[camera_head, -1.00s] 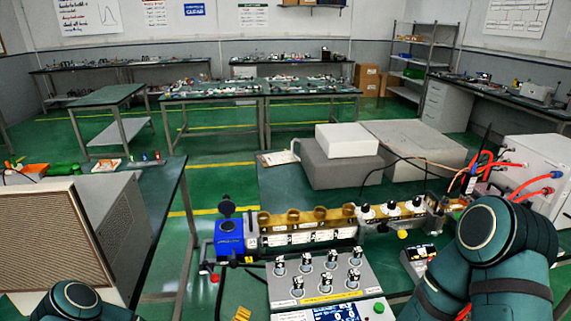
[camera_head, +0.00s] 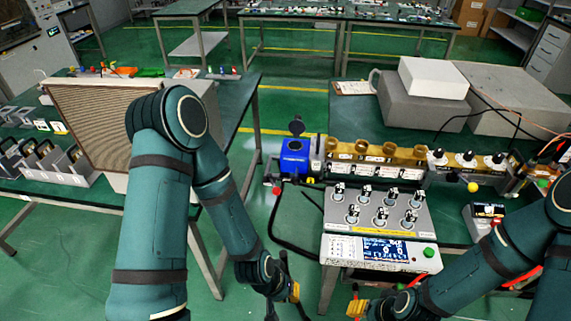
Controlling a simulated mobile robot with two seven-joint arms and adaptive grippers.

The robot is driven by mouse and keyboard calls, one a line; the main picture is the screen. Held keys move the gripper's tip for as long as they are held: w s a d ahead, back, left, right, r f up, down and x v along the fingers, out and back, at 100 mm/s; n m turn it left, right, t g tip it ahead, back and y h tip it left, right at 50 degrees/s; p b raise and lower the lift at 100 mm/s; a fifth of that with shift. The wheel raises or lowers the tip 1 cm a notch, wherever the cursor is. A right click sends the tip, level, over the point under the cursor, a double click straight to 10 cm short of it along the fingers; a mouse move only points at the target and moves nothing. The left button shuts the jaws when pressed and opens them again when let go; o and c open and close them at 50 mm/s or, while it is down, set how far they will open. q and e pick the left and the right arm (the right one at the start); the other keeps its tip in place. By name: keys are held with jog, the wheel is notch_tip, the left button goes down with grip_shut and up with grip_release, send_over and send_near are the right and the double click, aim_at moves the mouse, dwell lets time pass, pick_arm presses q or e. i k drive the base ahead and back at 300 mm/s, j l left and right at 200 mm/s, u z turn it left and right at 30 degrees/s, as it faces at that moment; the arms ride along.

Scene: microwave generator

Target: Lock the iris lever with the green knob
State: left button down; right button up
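A brass waveguide assembly (camera_head: 385,160) runs along the bench in the head view. A small green knob-like part (camera_head: 543,183) shows near its right end, close to my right arm. A green round button (camera_head: 429,252) is on the front control box. I cannot make out the iris lever or tell its position. A yellow knob (camera_head: 474,187) sits below the waveguide's right part. My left gripper (camera_head: 290,291) hangs low, left of the control box. My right gripper (camera_head: 357,305) is low in front of the box. Both are apart from the waveguide, and their finger openings are unclear.
A control box (camera_head: 340,250) with several switches and a display stands at the bench front. A blue device (camera_head: 295,158) is at the waveguide's left end. Grey and white blocks (camera_head: 432,78) stand behind. Cables lie at the right. A beige grille box (camera_head: 105,125) is on the left bench.

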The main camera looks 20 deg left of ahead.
aim_at(541, 183)
jog(key=z, duration=1.15)
jog(key=i+l, duration=1)
jog(key=l, duration=0.15)
jog(key=i+j+u, duration=0.05)
